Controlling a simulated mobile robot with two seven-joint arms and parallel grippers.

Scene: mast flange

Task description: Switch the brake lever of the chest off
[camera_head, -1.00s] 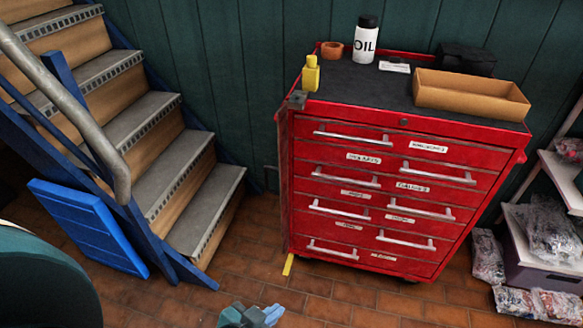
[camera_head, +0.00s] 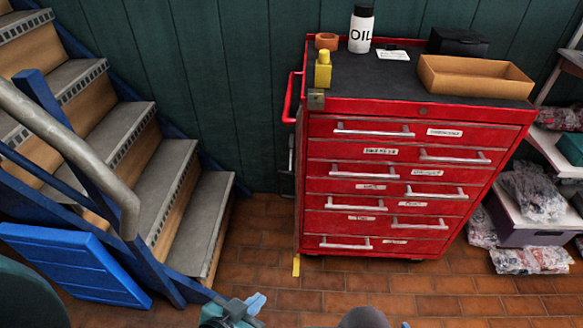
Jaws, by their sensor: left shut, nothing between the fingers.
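The red tool chest (camera_head: 318,190) stands against the green wall, with labelled drawers and silver handles. A small yellow lever (camera_head: 296,265) sticks out low at its front left corner, just above the floor; I take it for the brake lever. My left gripper (camera_head: 257,301) is at the bottom edge, shut and empty, with light blue fingertips. In the picture it is below and left of the yellow lever, apart from it. A small pale blue tip (camera_head: 405,324) at the bottom edge may be my right gripper; the rest is out of frame.
Stairs with a blue frame (camera_head: 183,283) and a blue panel (camera_head: 75,262) are at left. Shelves with bagged goods (camera_head: 540,190) are at right. An oil bottle (camera_head: 361,30), a yellow bottle (camera_head: 323,70) and an open box (camera_head: 475,78) stand on the chest. The tiled floor before it is clear.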

